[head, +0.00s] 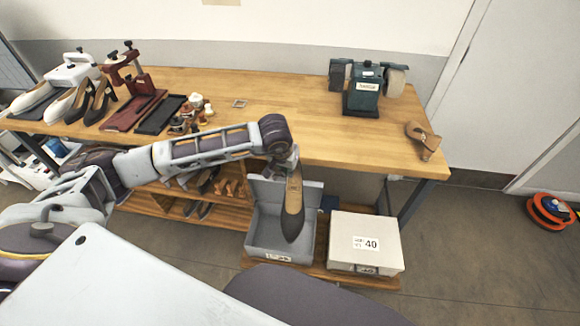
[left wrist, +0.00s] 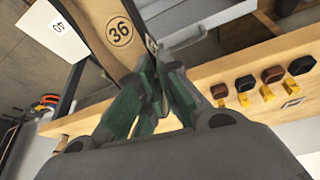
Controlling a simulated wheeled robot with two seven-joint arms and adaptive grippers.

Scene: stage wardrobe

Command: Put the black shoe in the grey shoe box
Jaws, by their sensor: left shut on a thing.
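The black shoe (head: 292,212) has a tan insole and hangs toe down over the open grey shoe box (head: 254,232). My left gripper (head: 286,168) is shut on its heel end, above the box. In the left wrist view the insole (left wrist: 112,30) shows the number 36, and the green fingertips (left wrist: 150,95) press on the shoe's edge. The grey box stands on the low shelf with its lid raised at the back. I cannot tell whether the toe is inside the box or just above it. My right gripper is not in view.
A closed box marked 40 (head: 365,243) stands right of the grey box. The wooden table (head: 285,110) is behind and above, with a grinder (head: 364,92), a tan shoe piece (head: 424,139) and several shoes (head: 75,100). An orange reel (head: 550,210) lies on the floor at right.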

